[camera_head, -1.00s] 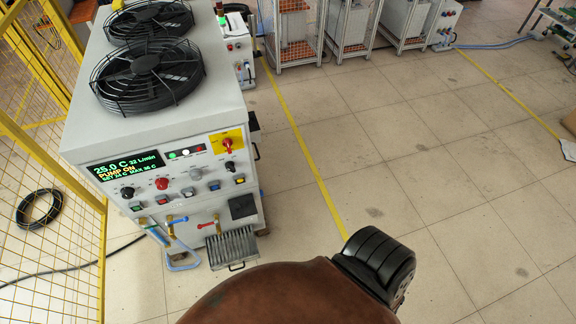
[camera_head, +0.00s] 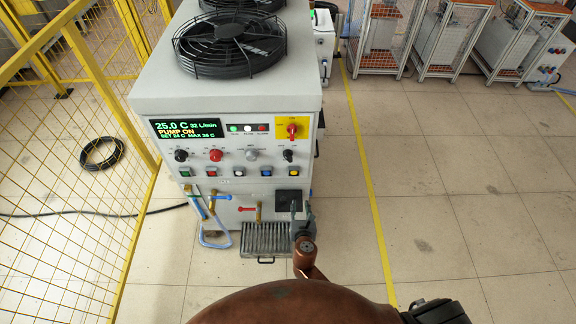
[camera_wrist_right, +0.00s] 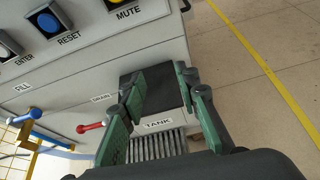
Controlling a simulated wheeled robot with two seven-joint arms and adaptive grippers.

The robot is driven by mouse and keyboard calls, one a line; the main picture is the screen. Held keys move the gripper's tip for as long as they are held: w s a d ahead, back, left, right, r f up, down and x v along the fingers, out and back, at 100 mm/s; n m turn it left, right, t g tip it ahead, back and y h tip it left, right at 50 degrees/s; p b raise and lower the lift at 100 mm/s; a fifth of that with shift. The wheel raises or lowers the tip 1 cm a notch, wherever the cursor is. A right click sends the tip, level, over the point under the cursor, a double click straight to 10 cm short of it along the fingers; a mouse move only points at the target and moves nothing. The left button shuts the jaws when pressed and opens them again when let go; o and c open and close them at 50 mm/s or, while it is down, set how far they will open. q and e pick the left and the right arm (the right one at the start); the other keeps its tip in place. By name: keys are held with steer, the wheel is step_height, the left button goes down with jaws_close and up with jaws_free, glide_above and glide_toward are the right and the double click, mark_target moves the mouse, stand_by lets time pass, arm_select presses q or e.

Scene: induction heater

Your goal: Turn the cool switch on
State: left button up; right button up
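The chiller's front panel (camera_head: 228,180) faces me in the head view. Its display (camera_head: 189,129) reads 25.0 C, 32 L/min and PUMP ON. Below are a black knob (camera_head: 181,155), a red knob (camera_head: 215,155), a grey knob (camera_head: 251,154) and another black knob (camera_head: 288,155). Their labels are too small to read, so I cannot tell which is the cool switch. My right gripper (camera_head: 300,210) is below the panel's right side, in front of the black tank plate. In the wrist view its green fingers (camera_wrist_right: 158,82) stand apart and empty. My left gripper is not in view.
A red switch on a yellow plate (camera_head: 292,129) sits above the knobs. Coloured buttons (camera_head: 239,172) line the row below. A blue hose (camera_head: 199,222) and a grille tray (camera_head: 264,239) project low at the front. A yellow mesh fence (camera_head: 80,200) stands left; floor at right is clear.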

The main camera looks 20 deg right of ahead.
mark_target(289, 160)
steer(key=w+a+r+n+t+h+b, duration=0.1)
steer(key=w+a+r+n+t, duration=0.15)
steer(key=r, duration=0.65)
steer(key=w+a+r+n+t+h+b, duration=0.15)
steer(key=r+n, duration=0.25)
steer(key=r, duration=0.4)
steer(key=shift+t+y, duration=0.3)
steer(key=shift+y, duration=0.15)
steer(key=x, duration=0.7)
steer(key=shift+w+d+r, duration=0.1)
steer(key=shift+d+r, duration=0.05)
steer(key=shift+r, duration=0.2)
steer(key=shift+c, duration=0.7)
jaws_close()
